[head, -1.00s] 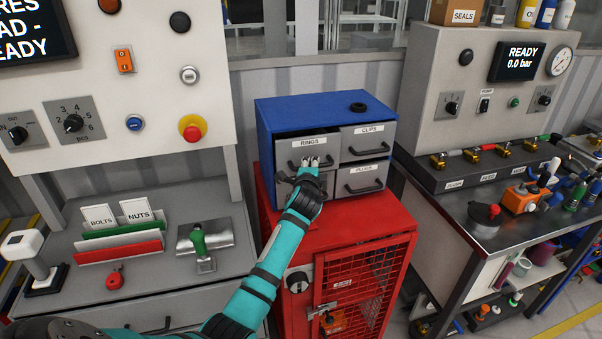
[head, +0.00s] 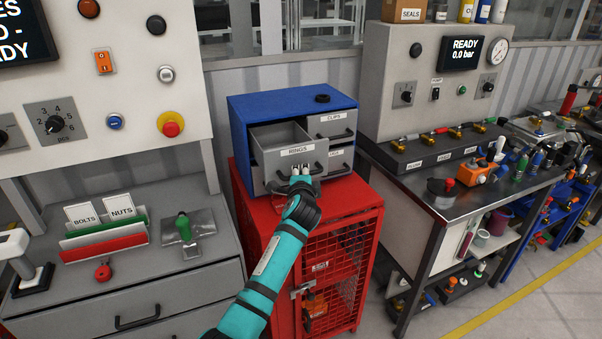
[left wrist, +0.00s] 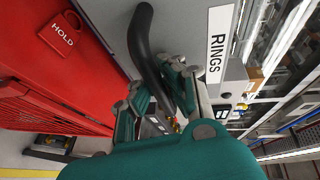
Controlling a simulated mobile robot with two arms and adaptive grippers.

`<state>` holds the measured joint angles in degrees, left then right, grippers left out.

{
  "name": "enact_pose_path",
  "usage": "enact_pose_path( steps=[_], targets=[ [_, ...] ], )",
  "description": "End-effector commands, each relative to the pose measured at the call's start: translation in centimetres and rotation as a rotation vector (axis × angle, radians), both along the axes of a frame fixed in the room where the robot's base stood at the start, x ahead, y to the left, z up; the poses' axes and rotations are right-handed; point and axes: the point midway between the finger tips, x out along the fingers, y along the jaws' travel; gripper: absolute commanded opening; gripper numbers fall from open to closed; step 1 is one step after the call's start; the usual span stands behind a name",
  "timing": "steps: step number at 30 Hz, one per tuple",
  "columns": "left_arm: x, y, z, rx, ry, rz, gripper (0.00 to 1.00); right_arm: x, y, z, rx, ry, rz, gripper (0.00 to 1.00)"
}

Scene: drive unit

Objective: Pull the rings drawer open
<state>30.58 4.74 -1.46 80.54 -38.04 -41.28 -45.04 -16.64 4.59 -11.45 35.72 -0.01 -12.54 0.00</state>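The rings drawer (head: 272,162) is the upper left drawer of the blue cabinet (head: 242,128) in the head view. It stands well out from the cabinet, and its visible inside looks bare and grey. My left gripper (head: 301,177) is at the front of this drawer. In the left wrist view, the fingers of my left gripper (left wrist: 160,97) lie on either side of the black handle (left wrist: 143,40) and appear closed on it. The RINGS label (left wrist: 216,56) is beside them. The fingertips are partly hidden by the handle. My right gripper is not in view.
The cabinet stands on a red locker (head: 345,205) with a mesh door. The clips drawer (head: 332,122) is shut, and a black ring (head: 322,98) lies on the cabinet top. A grey bench (head: 130,275) is at left, a metal workbench (head: 425,195) at right.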

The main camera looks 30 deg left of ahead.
Motion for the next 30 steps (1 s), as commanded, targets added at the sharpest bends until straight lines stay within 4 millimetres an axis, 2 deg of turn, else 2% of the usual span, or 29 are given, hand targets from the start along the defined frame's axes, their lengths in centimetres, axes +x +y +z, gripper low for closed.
enact_pose_path(
  steps=[1, 5, 6, 10, 20, 25, 30],
  targets=[
    [0.0, 0.1, -0.2, 0.001, 0.004, 0.002, 0.00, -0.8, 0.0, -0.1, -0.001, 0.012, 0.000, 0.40],
    [0.0, 0.1, -0.2, 0.001, 0.004, 0.002, 0.00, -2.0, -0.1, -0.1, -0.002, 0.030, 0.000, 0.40],
    [0.0, 0.1, -0.2, 0.001, 0.004, 0.002, 0.07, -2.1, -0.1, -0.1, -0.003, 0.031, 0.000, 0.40],
    [0.0, 0.1, -0.2, 0.000, 0.003, 0.002, 0.23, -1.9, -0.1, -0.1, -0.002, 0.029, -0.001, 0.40],
    [-0.3, -0.1, 0.0, 0.000, 0.001, 0.000, 0.23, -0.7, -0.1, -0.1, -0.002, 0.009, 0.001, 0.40],
    [-2.3, -1.1, 0.4, -0.001, -0.001, -0.001, 0.23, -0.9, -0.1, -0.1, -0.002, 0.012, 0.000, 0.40],
    [-5.6, -2.7, 1.0, -0.002, 0.000, -0.001, 0.23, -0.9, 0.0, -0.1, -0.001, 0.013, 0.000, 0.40]
  ],
)
